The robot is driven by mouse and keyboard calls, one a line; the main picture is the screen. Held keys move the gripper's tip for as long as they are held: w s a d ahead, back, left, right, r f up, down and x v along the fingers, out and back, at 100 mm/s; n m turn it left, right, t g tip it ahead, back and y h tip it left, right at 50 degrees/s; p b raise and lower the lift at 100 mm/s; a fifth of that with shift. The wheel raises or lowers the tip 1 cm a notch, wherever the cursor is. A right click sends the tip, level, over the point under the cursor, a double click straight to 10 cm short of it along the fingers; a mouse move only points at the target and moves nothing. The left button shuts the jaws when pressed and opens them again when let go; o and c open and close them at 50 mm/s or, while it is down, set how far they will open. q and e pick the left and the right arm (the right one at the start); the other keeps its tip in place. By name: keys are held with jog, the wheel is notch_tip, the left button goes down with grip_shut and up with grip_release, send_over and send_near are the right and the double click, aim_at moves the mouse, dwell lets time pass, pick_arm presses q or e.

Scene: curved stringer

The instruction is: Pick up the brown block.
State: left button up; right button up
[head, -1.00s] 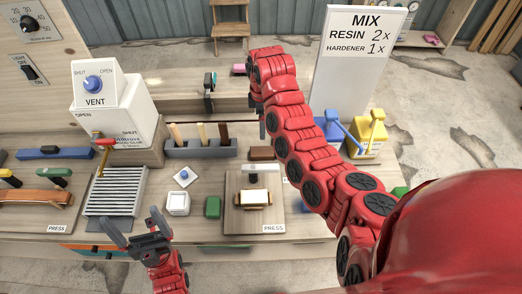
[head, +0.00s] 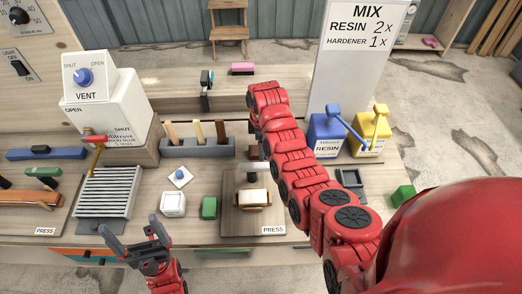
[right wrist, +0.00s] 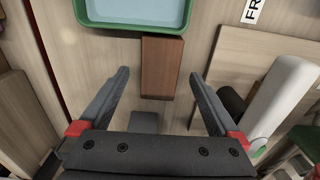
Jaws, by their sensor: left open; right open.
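The brown block (right wrist: 162,67) shows in the right wrist view as a dark wooden rectangle. It lies on the pale wooden surface just below a green-rimmed tray. My right gripper (right wrist: 160,73) is open, with one finger to each side of the block in the picture and gaps on both sides. I cannot tell how far above the block the fingers are. My left gripper (head: 131,230) is open and empty near the bench's front edge, in front of the slatted grey rack (head: 104,193).
The green tray (right wrist: 80,22) with a pale blue inside is close above the block. A white cylinder (right wrist: 285,97) lies to the right. In the head view, a tool holder (head: 198,148), a press board (head: 232,217) and resin and hardener containers (head: 325,138) stand around my right arm.

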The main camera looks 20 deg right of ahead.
jog(key=shift+f, duration=1.25)
jog(key=c, duration=1.5)
jog(key=shift+r, duration=0.15)
